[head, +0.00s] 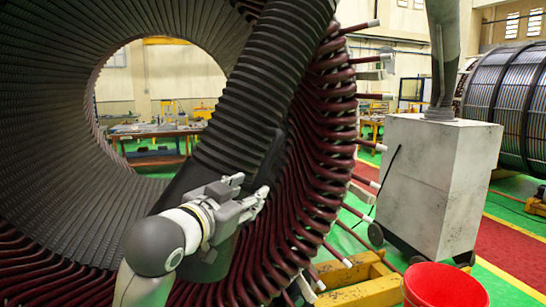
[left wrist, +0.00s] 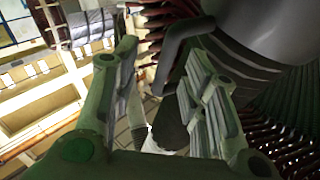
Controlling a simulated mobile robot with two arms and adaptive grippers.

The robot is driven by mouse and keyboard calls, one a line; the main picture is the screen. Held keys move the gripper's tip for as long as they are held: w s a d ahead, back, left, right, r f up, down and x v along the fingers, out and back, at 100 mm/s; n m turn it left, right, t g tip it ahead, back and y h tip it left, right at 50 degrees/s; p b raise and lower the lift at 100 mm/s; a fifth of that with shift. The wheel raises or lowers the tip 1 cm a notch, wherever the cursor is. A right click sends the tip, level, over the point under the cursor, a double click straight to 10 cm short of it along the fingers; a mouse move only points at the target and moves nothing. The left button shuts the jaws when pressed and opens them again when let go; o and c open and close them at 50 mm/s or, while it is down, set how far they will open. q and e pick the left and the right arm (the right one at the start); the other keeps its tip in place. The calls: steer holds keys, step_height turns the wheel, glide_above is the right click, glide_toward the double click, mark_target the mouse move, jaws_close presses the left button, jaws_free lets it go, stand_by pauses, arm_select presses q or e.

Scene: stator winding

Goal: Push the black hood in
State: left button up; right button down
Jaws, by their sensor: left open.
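The black hood (head: 238,150) sits at the lower end of a thick ribbed black hose (head: 275,70), against the big stator ring (head: 335,130) with its dark red coil ends. My left gripper (head: 252,188) is open in front of the hood's lower part, with its fingers pointing right. In the left wrist view a smooth dark body (left wrist: 265,40) with a bent bar-like handle (left wrist: 185,40), apparently the hood, is beyond and right of the open fingers (left wrist: 160,75). I cannot tell whether the fingers touch it. My right gripper is not in view.
A grey wheeled cabinet (head: 440,180) with a post stands on the right. A red bucket (head: 443,285) and a yellow frame (head: 365,280) are at the lower right. Green floor (head: 510,282) shows beyond them. A worktable (head: 155,134) shows through the ring.

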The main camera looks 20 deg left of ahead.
mark_target(266, 162)
arm_select(q)
steer(key=shift+t, duration=0.4)
steer(key=w+r+p, duration=0.1)
steer(key=w, duration=0.2)
steer(key=w+d+r+p, duration=0.1)
steer(key=w+p, duration=0.1)
steer(key=w, duration=0.1)
steer(key=w+r+p, duration=0.1)
steer(key=w+r, duration=0.1)
steer(key=w, duration=0.1)
steer(key=shift+d, duration=0.2)
steer(key=shift+w+f+p, duration=0.1)
steer(key=shift+w+p, duration=0.3)
steer(key=shift+w, duration=0.35)
jaws_close()
steer(key=shift+d, duration=0.1)
